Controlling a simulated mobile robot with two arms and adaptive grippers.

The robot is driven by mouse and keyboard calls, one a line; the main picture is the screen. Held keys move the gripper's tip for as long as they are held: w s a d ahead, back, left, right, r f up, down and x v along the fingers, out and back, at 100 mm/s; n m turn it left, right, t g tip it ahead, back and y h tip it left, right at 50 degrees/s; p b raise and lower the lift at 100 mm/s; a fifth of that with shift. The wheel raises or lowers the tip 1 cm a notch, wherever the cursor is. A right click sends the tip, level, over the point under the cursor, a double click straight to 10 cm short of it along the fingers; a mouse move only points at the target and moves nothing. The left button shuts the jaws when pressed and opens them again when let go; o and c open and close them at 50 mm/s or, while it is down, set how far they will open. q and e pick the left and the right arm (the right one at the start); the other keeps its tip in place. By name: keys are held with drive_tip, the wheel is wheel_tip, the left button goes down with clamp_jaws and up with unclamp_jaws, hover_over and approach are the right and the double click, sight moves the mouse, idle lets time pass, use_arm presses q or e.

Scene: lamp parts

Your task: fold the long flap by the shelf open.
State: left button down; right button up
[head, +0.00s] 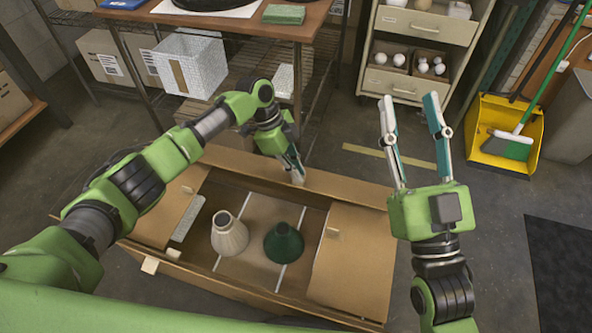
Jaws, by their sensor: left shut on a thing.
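An open cardboard box (322,222) sits on the floor at the bottom centre. Its long flap on the shelf side (345,187) runs along the far edge and stands clear of the opening; its exact angle is hard to tell. My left gripper (297,178) reaches over the box from the left and is shut on this flap near its middle. The gripper partly hides the flap there. My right gripper (410,98) is open and empty, raised to the right of the box with its fingers spread.
Inside the box are a cream lampshade (229,235) and a green lampshade (284,243). A short flap (352,262) covers the right end. Behind stand a wire shelf (318,75) and drawer cabinet (415,55).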

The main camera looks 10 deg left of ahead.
drive_tip(key=shift+f, duration=0.1)
clamp_jaws()
drive_tip(key=w+a+f+n+g, duration=0.1)
drive_tip(key=a+f+n+g, duration=0.3)
drive_tip(key=f+n, duration=0.35)
drive_tip(key=w+a+f+n+g+h, duration=0.1)
drive_tip(key=a+f+n+g, duration=0.25)
drive_tip(key=f+n, duration=0.35)
drive_tip(key=w+a+f+n+g, duration=0.25)
drive_tip(key=f+n+g, duration=0.2)
drive_tip(key=f, duration=0.35)
drive_tip(key=s+d+f+n+g+h, duration=0.4)
drive_tip(key=s+d+f+n+h, duration=0.25)
drive_tip(key=f+n, duration=0.45)
drive_tip(key=shift+n, duration=0.4)
drive_tip(key=x, duration=0.8)
drive_tip(key=shift+w+d+f, duration=0.2)
drive_tip(key=shift+w+d, duration=0.1)
drive_tip(key=shift+w, duration=0.1)
drive_tip(key=shift+w+d+r, duration=0.1)
drive_tip(key=shift+w+r, duration=0.5)
drive_tip(key=shift+r, duration=0.25)
drive_tip(key=shift+w+d+r, duration=0.1)
drive_tip(key=shift+w+r, duration=0.45)
drive_tip(key=shift+r, duration=0.25)
